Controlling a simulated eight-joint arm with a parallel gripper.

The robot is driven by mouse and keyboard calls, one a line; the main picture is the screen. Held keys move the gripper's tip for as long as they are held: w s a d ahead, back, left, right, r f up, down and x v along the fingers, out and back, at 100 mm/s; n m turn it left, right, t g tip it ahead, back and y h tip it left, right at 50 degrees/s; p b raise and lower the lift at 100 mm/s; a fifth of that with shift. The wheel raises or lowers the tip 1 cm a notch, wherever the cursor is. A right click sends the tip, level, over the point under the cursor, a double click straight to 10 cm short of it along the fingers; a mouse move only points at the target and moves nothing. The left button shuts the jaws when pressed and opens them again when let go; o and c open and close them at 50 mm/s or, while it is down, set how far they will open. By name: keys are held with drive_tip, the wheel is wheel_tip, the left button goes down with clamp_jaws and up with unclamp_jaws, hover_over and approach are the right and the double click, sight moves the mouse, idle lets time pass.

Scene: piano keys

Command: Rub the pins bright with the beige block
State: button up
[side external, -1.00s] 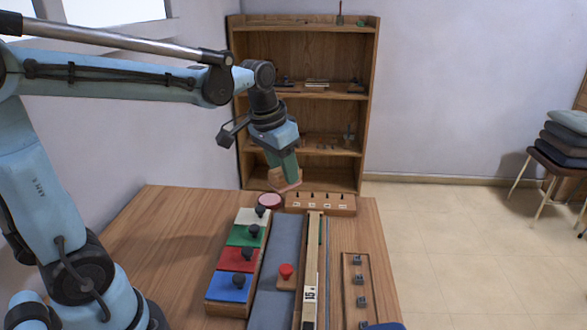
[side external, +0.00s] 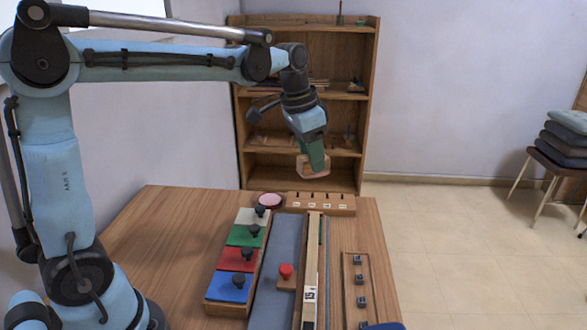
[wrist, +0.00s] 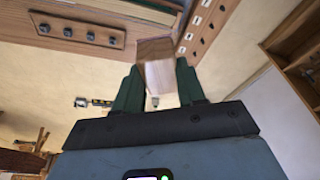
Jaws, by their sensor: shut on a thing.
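My gripper (side external: 312,153) is shut on the beige block (side external: 313,168), which has a pinkish underside. It holds the block in the air above the back of the table, apart from the pins below. In the wrist view the block (wrist: 158,66) sits between the two green fingers. A wooden rail at the back of the table bears a row of small dark pins (side external: 313,196) with white labels below them. This row also shows in the wrist view (wrist: 196,20), just right of the block. The pins are too small to tell how bright they are.
A round pink-topped dish (side external: 270,200) stands left of the rail. A board with coloured panels and dark knobs (side external: 235,262), a red knob (side external: 286,271), a long wooden bar (side external: 311,260) and a strip of grey pegs (side external: 358,280) fill the table's front. A shelf (side external: 303,105) stands behind.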

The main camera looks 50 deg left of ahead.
drive_tip(key=shift+w+a+f+m+h, duration=0.25)
drive_tip(key=shift+w+a+f+m, duration=0.75)
drive_tip(key=shift+w+f, duration=0.9)
drive_tip(key=shift+w+a+f+m+h, duration=0.2)
drive_tip(key=shift+w+a+f+m, duration=0.8)
drive_tip(key=shift+w+f, duration=0.85)
drive_tip(key=shift+w+a+f+m+h, duration=0.25)
drive_tip(key=shift+w+a+f+m, duration=0.45)
drive_tip(key=shift+w+a+f, duration=1.1)
drive_tip(key=shift+w+d+r, duration=0.25)
drive_tip(key=shift+w+d, duration=0.1)
drive_tip(key=shift+d, duration=0.15)
